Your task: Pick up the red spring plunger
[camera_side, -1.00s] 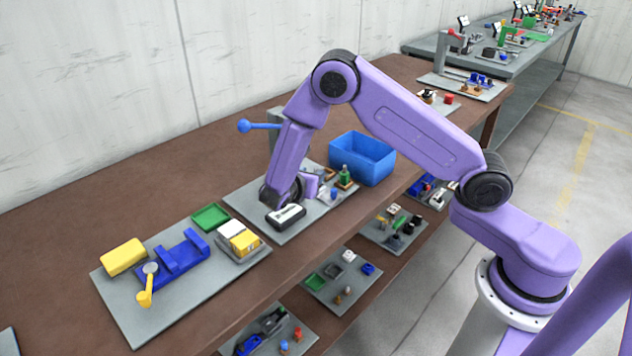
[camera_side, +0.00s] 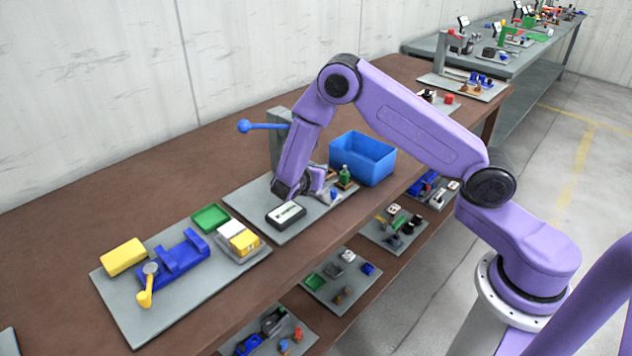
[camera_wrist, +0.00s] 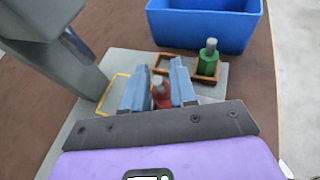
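The red spring plunger (camera_wrist: 160,95) shows in the wrist view between the two blue-grey fingers of my gripper (camera_wrist: 160,82). The fingers stand on either side of it and hide part of it. I cannot tell whether they touch it. In the side view my gripper (camera_side: 318,180) is low over the grey plate, and the red plunger is not visible there. A green plunger (camera_wrist: 208,62) with a grey tip stands in a brown holder (camera_wrist: 222,77), up and to the right of the fingers in the wrist view.
A blue bin (camera_side: 362,157) stands behind the plate's right end. A grey press (camera_side: 279,150) with a blue-knobbed lever (camera_side: 244,126) rises behind my gripper. A black-and-white box (camera_side: 287,215) lies at the plate's front. A neighbouring plate carries a blue fixture (camera_side: 172,262).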

